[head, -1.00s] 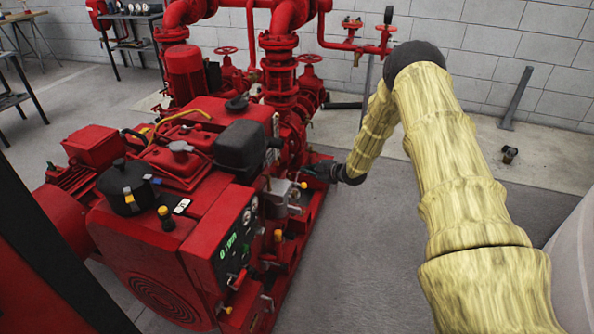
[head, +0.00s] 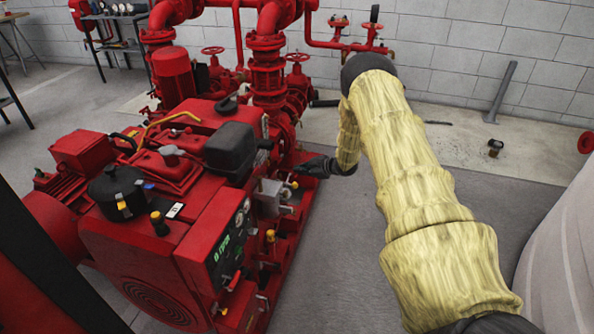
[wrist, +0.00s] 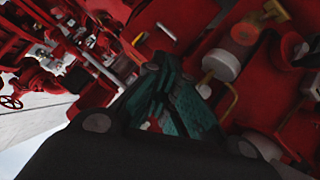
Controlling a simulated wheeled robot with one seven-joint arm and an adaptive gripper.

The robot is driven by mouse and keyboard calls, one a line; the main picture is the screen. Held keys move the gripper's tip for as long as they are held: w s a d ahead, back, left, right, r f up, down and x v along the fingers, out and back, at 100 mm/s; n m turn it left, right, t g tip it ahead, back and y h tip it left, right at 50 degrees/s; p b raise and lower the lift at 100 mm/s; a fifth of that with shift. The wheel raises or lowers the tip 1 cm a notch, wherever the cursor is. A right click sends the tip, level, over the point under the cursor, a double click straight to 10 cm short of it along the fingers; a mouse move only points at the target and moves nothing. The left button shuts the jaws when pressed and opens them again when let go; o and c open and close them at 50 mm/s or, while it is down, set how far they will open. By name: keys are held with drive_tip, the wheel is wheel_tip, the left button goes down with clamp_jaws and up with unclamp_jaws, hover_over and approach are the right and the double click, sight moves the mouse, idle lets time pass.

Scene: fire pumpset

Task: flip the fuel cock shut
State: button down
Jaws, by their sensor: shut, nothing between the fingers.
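My gripper (head: 306,166) is at the right side of the red pumpset, beside a grey box with small metal fittings (head: 288,190). In the wrist view its dark green fingers (wrist: 160,105) are together and hold nothing. A thin yellow handle (wrist: 231,100) shows right of the fingers, below a pale grey cylinder (wrist: 222,66); it looks apart from them. I cannot tell for sure which fitting is the fuel cock, or its lever's position. In the head view a yellow-topped part (head: 270,236) sits lower on the engine's side.
The engine's control panel (head: 230,240) and black tank (head: 230,148) are left of my gripper. Red pipes and valves (head: 268,75) rise behind. The grey floor (head: 340,240) right of the pumpset is clear. A red handwheel (wrist: 12,102) shows at the wrist view's left.

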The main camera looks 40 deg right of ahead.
drive_tip(key=shift+a+f, duration=0.1)
idle(0.3)
drive_tip(key=shift+s+a+f, duration=0.35)
drive_tip(key=shift+s+a, duration=0.05)
drive_tip(key=shift+a, duration=0.15)
drive_tip(key=shift+d, duration=0.1)
drive_tip(key=s+d+r+p, duration=0.2)
drive_tip(key=s+d+r, duration=0.5)
drive_tip(key=d, duration=0.1)
drive_tip(key=shift+s+d+r, duration=0.3)
drive_tip(key=shift+d, duration=0.1)
idle(0.6)
